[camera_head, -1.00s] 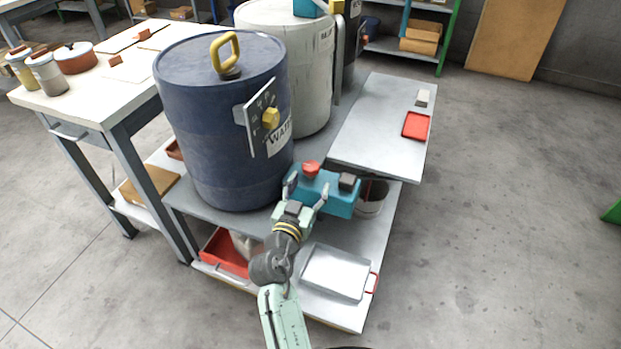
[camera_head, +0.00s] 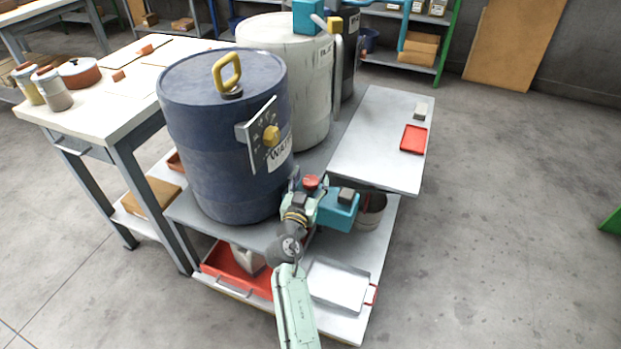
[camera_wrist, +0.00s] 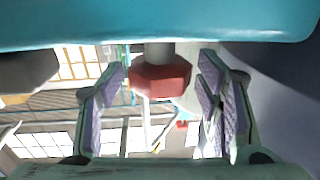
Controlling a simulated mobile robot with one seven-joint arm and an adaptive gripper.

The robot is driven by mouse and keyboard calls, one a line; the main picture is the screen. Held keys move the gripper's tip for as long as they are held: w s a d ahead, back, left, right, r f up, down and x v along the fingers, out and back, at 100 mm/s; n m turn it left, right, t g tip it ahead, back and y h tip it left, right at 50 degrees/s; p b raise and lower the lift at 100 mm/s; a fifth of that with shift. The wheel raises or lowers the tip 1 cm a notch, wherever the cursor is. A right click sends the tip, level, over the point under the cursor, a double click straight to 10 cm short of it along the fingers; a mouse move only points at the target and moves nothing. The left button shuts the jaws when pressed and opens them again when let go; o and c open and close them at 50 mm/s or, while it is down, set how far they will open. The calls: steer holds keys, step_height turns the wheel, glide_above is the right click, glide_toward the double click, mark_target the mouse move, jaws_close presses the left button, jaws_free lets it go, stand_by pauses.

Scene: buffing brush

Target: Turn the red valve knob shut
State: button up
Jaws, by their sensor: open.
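My gripper (camera_head: 306,190) is at the knob, on the near left side of the teal body. In the wrist view the faceted red knob (camera_wrist: 160,78) is on a short grey stem below the teal body (camera_wrist: 150,22). It lies between my two open fingers (camera_wrist: 162,95), with a visible gap on each side. Part of the knob and teal body is hidden behind my gripper in the head view.
The blue drum (camera_head: 215,130) with a yellow handle and dial stands close left of my gripper. The lower shelf holds a metal tray (camera_head: 340,285) and red bin (camera_head: 225,265).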

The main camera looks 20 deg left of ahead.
steer(key=shift+c, duration=0.4)
steer(key=c, duration=1.1)
steer(key=h+b, duration=0.1)
steer(key=b, duration=0.2)
steer(key=shift+f+m, duration=0.25)
steer(key=shift+m, duration=0.15)
steer(key=shift+r+m+h+b, duration=0.1)
steer(key=shift+m+h+b, duration=0.2)
steer(key=shift+h+b, duration=0.45)
steer(key=shift+r, duration=0.1)
steer(key=o, duration=1.2)
